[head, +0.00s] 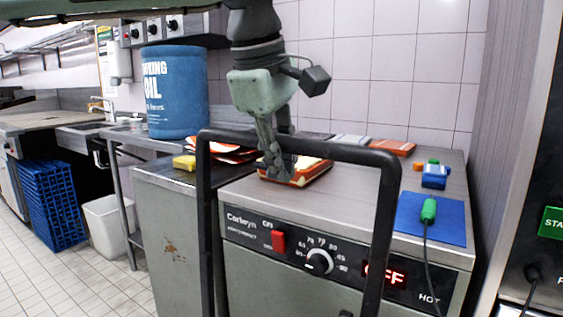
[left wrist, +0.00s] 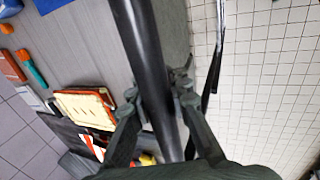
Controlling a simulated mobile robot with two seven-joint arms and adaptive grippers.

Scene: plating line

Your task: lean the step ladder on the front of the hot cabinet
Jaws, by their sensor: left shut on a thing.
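The step ladder (head: 384,235) shows as a black tubular frame in front of the hot cabinet (head: 255,223). Its top bar lies at about the height of the cabinet top in the head view, and its feet are out of frame. My left gripper (head: 279,165) comes down from above and is shut on the top bar. In the left wrist view the fingers (left wrist: 158,95) close around the black ladder tube (left wrist: 146,60), with the cabinet top (left wrist: 90,45) to the left. I cannot tell whether the ladder touches the cabinet. My right gripper is not in view.
On the cabinet top are an orange-edged tray (head: 312,172), a blue mat (head: 410,215) with a green-handled corded probe (head: 429,210), and a blue item (head: 434,177). A blue oil drum (head: 175,92) stands behind left. Blue crates (head: 50,200) and a white bin (head: 103,222) stand left.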

